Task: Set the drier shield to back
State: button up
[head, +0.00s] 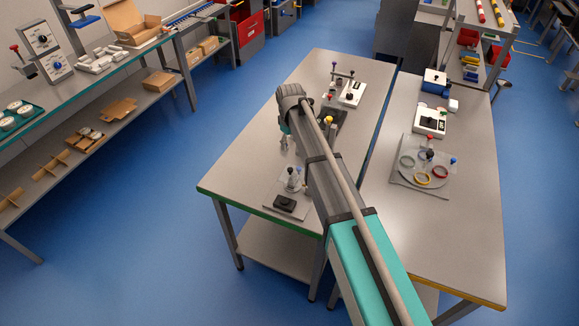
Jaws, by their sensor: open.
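I cannot tell for certain which part is the drier shield. Candidates stand on the grey table (235,178) with the green front edge. A small station with a grey plate, a black block (285,202) and a clear upright part (293,180) is near its front. A dark fixture with a yellow knob (329,121) is mid-table, partly hidden by my arm. A white unit with levers (352,94) stands at the back. My gripper (284,143) hangs below my wrist over the table's left-middle, small in view. It appears open and empty, above and behind the front station.
A second table (465,235) on the right holds a clear plate with coloured rings (425,165), a white box with a black knob (430,120) and a blue device (435,82). A narrow gap separates the tables. The front-left tabletop is clear. A shelf bench (90,95) stands far left.

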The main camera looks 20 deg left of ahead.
aim_at(290, 169)
jog(key=shift+f, duration=0.1)
dwell(0.3)
notch_tip(290, 169, down, 14)
jog(key=b, duration=1.4)
jog(key=shift+r, duration=0.2)
grip_shut()
dwell(0.4)
